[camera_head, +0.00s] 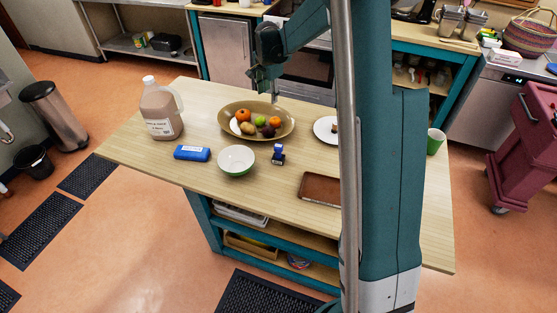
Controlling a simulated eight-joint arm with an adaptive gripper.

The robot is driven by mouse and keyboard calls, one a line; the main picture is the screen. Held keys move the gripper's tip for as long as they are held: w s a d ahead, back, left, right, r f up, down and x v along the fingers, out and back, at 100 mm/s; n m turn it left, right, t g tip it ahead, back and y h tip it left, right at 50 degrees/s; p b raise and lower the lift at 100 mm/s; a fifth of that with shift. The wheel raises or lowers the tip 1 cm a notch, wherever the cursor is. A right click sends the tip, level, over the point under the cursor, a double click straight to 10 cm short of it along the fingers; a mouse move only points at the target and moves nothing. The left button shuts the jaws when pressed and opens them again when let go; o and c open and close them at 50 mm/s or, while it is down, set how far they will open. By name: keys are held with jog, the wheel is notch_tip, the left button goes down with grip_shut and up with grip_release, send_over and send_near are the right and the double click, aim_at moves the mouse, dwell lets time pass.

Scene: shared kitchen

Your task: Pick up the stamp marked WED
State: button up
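A small dark blue stamp (278,155) stands upright on the wooden table, just right of a white and green bowl. Any lettering on it is too small to read, so I cannot tell whether it says WED. My gripper (266,86) is high in the picture, seen small and dark against the cabinets and above the fruit bowl in the picture. It is apart from the stamp. Its fingers are too small to show whether they are open or shut.
On the table (140,150) are a jug (161,110), a blue pack (192,153), the small bowl (236,163), a fruit bowl (228,109), a white plate (322,128), a brown flat item (321,188) and a green cup (435,142). My arm hides part of the table's right.

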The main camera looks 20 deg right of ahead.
jog(key=w+a+r+m+t+y, duration=0.1)
jog(key=w+a+r, duration=0.25)
jog(key=a, duration=0.65)
jog(key=w+a+r+t, duration=0.15)
jog(key=a+r, duration=0.25)
jog(key=a, duration=0.5)
jog(key=g+h+b, duration=0.2)
jog(key=g, duration=0.4)
send_over(278, 146)
jog(key=a, duration=0.1)
jog(key=shift+t, duration=0.25)
notch_tip(278, 146, down, 11)
jog(key=shift+f, duration=0.1)
jog(key=shift+w+d+f, duration=0.1)
jog(key=shift+d+f, duration=0.1)
jog(key=shift+f, duration=1.05)
jog(key=shift+f, duration=0.15)
